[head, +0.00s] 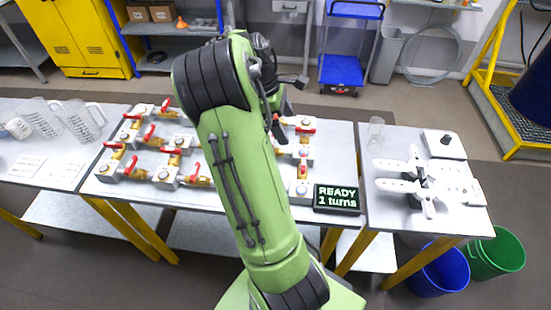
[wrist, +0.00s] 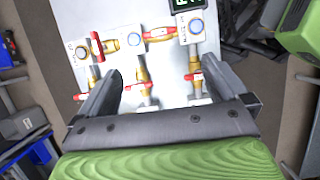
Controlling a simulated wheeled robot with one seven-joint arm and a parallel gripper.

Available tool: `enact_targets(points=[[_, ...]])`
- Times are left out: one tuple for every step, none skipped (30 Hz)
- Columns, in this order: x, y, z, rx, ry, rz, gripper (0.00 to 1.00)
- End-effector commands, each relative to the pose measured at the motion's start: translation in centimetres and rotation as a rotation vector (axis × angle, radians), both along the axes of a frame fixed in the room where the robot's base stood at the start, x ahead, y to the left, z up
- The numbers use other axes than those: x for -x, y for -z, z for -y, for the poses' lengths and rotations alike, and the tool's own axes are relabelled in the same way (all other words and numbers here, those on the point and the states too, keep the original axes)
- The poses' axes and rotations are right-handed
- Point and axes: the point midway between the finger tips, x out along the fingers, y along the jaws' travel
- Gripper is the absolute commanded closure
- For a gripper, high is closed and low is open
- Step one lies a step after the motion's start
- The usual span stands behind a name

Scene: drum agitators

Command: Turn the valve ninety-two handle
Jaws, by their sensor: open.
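Several brass valves with red handles stand on a white panel (head: 225,203) on the middle table. In the wrist view, one red handle (wrist: 97,46) stands upright on a brass valve at the upper left. Another red handle (wrist: 160,35) lies crosswise near the top, and a third (wrist: 138,86) shows between my fingers. The labels are too small to read, so I cannot tell which valve is ninety-two. My gripper (wrist: 163,75) is open and empty above the panel. In the head view my arm hides part of the panel and most of the gripper.
A black display (head: 337,198) reading "READY 1 turns" stands at the panel's right front. Clear jugs (head: 80,120) are on the left table. A white multi-armed device (head: 418,182) and a clear cup (head: 375,130) are on the right table. Blue and green buckets (head: 497,255) stand below.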

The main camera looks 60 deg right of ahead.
Motion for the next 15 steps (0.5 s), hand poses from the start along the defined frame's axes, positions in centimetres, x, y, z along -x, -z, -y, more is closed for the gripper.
enact_targets(points=[[0.2, 0.2, 0.4, 0.0, -0.003, -0.012, 0.0], [0.3, 0.2, 0.5, -0.001, -0.006, -0.017, 0.0], [0.4, 0.4, 0.6, -0.002, -0.007, -0.02, 0.0], [0.5, 0.6, 0.7, -0.003, -0.008, -0.021, 0.0], [0.6, 1.0, 0.7, -0.004, -0.009, -0.022, 0.0], [0.8, 1.5, 0.8, -0.004, -0.009, -0.022, 0.0], [1.0, 2.1, 0.9, -0.005, -0.007, -0.021, 0.0], [1.2, 2.7, 1.0, -0.005, -0.007, -0.021, 0.0], [1.6, 3.6, 1.1, -0.006, -0.007, -0.022, 0.0], [1.8, 4.4, 1.2, -0.006, -0.006, -0.022, 0.0], [2.1, 5.1, 1.4, -0.006, -0.006, -0.022, 0.0], [2.5, 6.1, 1.5, -0.006, -0.005, -0.022, 0.0], [2.7, 6.8, 1.7, -0.006, -0.005, -0.022, 0.0], [2.9, 7.5, 1.8, -0.006, -0.006, -0.021, 0.0], [3.3, 8.4, 1.9, -0.006, -0.006, -0.021, 0.0]])
